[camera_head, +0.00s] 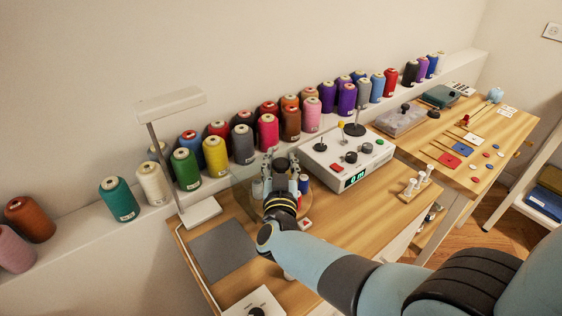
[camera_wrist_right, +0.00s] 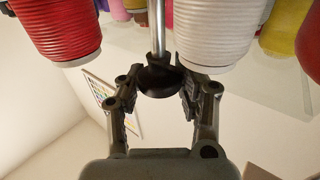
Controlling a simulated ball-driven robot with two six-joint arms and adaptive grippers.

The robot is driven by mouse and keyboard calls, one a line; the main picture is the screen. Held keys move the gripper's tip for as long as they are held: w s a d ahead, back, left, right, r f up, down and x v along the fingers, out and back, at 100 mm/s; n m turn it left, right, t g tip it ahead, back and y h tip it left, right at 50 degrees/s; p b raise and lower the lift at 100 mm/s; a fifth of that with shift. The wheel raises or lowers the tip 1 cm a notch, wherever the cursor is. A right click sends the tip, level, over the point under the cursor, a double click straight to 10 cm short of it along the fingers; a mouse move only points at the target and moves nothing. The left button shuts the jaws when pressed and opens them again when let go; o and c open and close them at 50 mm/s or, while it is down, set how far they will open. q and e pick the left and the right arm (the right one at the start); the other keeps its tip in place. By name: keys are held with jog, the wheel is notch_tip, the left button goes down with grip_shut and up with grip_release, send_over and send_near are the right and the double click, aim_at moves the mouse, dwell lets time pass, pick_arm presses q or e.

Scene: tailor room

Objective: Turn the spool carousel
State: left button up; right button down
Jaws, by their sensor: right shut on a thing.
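The spool carousel (camera_head: 318,203) stands on the wooden table, mostly hidden behind my right gripper in the head view. Small spools show around its edge, among them a blue one (camera_head: 303,184). My right gripper (camera_head: 279,168) is over the middle of the carousel. In the right wrist view a black knob (camera_wrist_right: 158,82) on a metal rod (camera_wrist_right: 157,30) sits between the fingers of the gripper (camera_wrist_right: 157,92), which is shut on it. A red spool (camera_wrist_right: 55,28) and a white spool (camera_wrist_right: 212,35) flank the rod. My left gripper is not in view.
A white control box (camera_head: 347,160) stands right of the carousel, and a lamp (camera_head: 200,211) stands left. A grey mat (camera_head: 223,252) lies in front of the lamp. Large thread cones, such as a yellow one (camera_head: 215,156), line the back ledge.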

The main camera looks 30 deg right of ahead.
jog(key=shift+s+a+f, duration=0.1)
jog(key=shift+s+f, duration=0.15)
jog(key=shift+f, duration=0.1)
jog(key=c, duration=1.1)
grip_release()
jog(key=shift+c, duration=0.2)
jog(key=o, duration=0.3)
jog(key=shift+r, duration=0.2)
jog(key=shift+w, duration=0.15)
jog(key=shift+r, duration=0.1)
notch_tip(320, 180, up, 10)
jog(key=shift+f, duration=0.1)
